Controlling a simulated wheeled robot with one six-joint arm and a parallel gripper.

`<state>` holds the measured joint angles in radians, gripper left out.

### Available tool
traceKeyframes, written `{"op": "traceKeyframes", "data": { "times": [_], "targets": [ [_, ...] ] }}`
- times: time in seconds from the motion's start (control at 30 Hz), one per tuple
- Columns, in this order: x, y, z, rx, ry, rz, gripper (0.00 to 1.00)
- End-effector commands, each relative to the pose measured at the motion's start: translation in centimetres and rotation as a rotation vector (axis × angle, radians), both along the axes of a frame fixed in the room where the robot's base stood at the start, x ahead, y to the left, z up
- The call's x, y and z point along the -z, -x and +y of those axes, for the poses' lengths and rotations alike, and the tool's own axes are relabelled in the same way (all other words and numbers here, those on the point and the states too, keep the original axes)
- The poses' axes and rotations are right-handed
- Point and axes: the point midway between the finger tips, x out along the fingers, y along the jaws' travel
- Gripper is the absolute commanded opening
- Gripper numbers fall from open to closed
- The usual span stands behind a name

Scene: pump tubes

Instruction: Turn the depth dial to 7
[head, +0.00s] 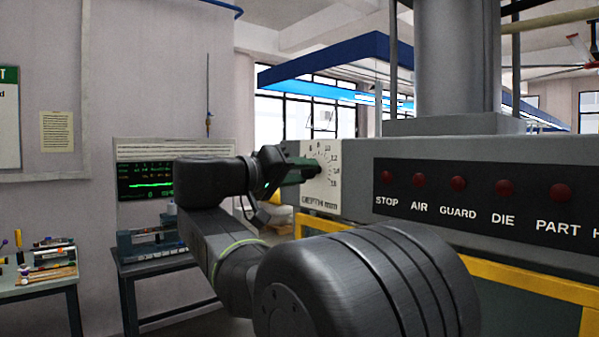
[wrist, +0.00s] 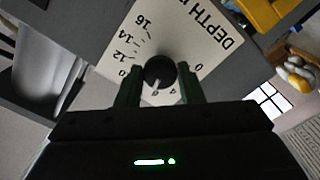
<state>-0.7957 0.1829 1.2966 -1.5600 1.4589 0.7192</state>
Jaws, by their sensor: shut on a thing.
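The depth dial (wrist: 159,70) is a small round black knob with a white pointer line. It sits on a white scale plate (wrist: 185,38) marked "DEPTH" with numbers around the knob. My gripper (wrist: 159,86) has one green finger on each side of the dial and is shut on it. The pointer slants down in the wrist view, near a digit that looks like 6; the exact reading is unclear. The fingers cover some numbers. In the head view, my gripper (head: 308,172) reaches the scale plate (head: 321,188) from the left and hides the knob.
Right of the plate is a black panel with several red lamps (head: 420,180) labelled STOP, AIR, GUARD, DIE, PART. A yellow frame (head: 510,275) runs below the grey machine. A green-trace monitor (head: 146,178) and a bench with boxes (head: 150,240) stand left.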

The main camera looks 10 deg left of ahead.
Motion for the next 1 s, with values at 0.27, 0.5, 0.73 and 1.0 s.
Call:
{"op": "traceKeyframes", "data": {
  "times": [0.27,0.5,0.73,1.0],
  "targets": [
    [-0.06,0.02,0.01,-0.001,0.014,0.009,0.11],
    [-0.07,0.02,0.01,-0.001,0.014,0.009,0.38],
    [-0.04,0.01,0.01,-0.001,0.013,0.009,0.56],
    [0.03,0.5,0.47,-0.003,0.013,0.008,0.56]
  ]
}}
